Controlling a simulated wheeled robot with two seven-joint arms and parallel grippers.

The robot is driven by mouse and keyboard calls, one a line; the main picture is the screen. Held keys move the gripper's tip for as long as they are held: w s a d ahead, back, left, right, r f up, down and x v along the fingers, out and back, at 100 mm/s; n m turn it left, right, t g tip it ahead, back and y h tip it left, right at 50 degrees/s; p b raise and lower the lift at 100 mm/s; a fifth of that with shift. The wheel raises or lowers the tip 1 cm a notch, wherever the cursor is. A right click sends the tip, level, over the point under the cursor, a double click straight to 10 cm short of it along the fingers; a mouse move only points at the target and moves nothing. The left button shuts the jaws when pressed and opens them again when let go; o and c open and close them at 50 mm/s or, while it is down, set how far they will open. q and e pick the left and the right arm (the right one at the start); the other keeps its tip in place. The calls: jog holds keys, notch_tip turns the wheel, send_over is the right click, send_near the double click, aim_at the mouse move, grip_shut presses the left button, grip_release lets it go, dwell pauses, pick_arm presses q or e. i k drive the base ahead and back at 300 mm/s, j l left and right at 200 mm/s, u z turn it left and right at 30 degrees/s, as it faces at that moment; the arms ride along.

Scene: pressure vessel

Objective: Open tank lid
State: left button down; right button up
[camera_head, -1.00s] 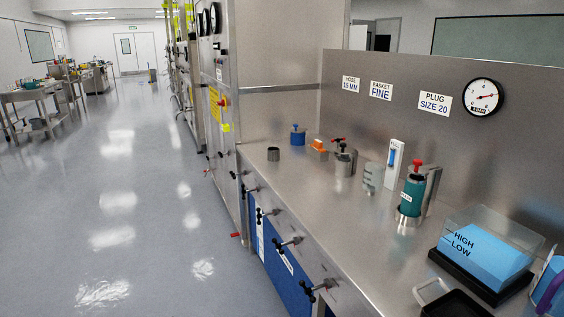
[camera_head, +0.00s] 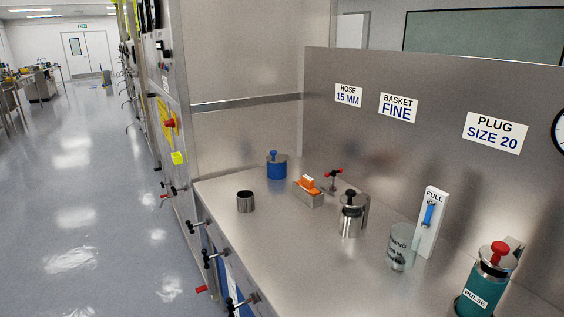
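Several vessels stand on the steel counter, and I cannot tell which one is the tank. A steel canister (camera_head: 352,219) has a lid with a black knob and looks closed. A blue pot (camera_head: 277,169) with a blue knob stands farther back and also looks closed. A teal vessel labelled PULSE (camera_head: 480,287) with a red knob stands at the lower right, partly cut off by the frame's bottom edge. Neither of my grippers is in view.
The steel counter (camera_head: 290,255) also holds an open steel cup (camera_head: 246,202), an orange item in a steel tray (camera_head: 308,191), a clear beaker (camera_head: 401,248) and a white FULL gauge (camera_head: 431,222). Black-handled valves (camera_head: 212,257) stick out at its front. Floor (camera_head: 75,200) on the left is clear.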

aim_at(274, 157)
jog(key=i+j+z, duration=0.15)
jog(key=z, duration=0.3)
jog(key=i+j+z, duration=0.1)
jog(key=j+z, duration=0.35)
jog(key=l, duration=0.1)
